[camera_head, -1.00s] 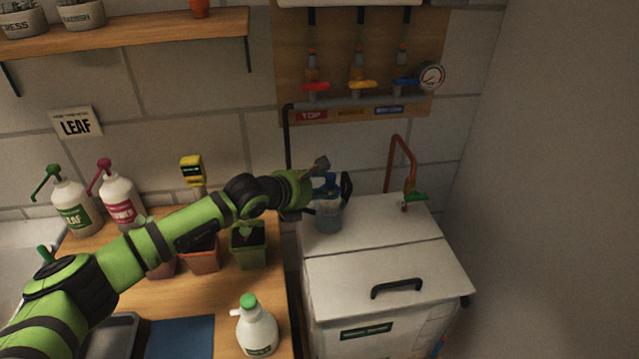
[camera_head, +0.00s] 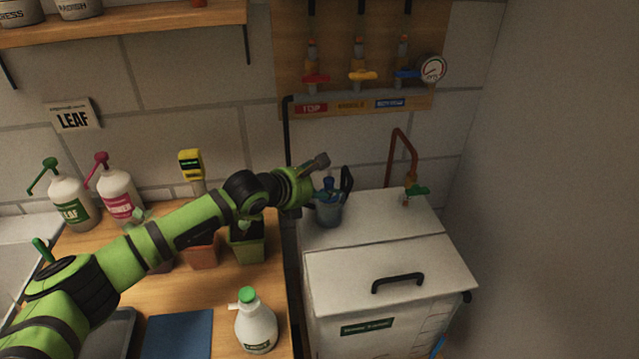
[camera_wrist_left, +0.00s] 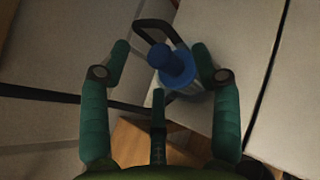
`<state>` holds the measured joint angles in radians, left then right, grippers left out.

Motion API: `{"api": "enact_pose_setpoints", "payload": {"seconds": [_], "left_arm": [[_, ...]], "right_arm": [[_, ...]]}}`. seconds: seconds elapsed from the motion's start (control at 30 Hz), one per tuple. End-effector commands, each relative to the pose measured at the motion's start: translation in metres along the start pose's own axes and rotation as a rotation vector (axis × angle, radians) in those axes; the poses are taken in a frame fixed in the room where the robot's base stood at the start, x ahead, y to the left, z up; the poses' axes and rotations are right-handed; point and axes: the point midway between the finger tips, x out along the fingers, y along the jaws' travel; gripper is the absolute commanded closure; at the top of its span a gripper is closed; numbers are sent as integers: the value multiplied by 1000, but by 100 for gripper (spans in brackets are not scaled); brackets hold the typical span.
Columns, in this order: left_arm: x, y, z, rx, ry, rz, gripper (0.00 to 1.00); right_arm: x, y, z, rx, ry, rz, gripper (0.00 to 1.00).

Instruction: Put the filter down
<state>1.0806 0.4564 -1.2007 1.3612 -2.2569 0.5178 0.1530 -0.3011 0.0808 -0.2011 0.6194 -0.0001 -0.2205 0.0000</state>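The filter (camera_head: 328,211), a clear bluish cup with a blue top and a black handle, stands upright on the white tank lid (camera_head: 385,222) near its back left corner. My left gripper (camera_head: 322,182) is at the left side of the filter's top. The lower part of the filter is partly hidden there. My right gripper is not in view.
A red-brown pipe with a green tap (camera_head: 416,190) rises behind the lid. The lid's black front handle (camera_head: 398,283) is nearer. Left are potted seedlings (camera_head: 247,246), a white spray bottle (camera_head: 256,325) and pump bottles (camera_head: 118,197). The lid's middle and right are clear.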

Motion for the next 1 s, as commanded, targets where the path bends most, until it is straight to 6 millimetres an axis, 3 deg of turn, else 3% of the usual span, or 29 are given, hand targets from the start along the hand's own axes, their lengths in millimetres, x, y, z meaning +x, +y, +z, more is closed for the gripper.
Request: {"api": "enact_pose_setpoints", "payload": {"seconds": [0.17, 0.37, 1.0], "left_arm": [[-1, 0, 2, 0, 0, 0, 37], [-10, 2, 14, 0, 0, 0, 37], [-116, 2, 9, 0, -1, 1, 37]], "right_arm": [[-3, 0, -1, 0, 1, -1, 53], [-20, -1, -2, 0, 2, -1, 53], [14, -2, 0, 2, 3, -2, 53]]}}
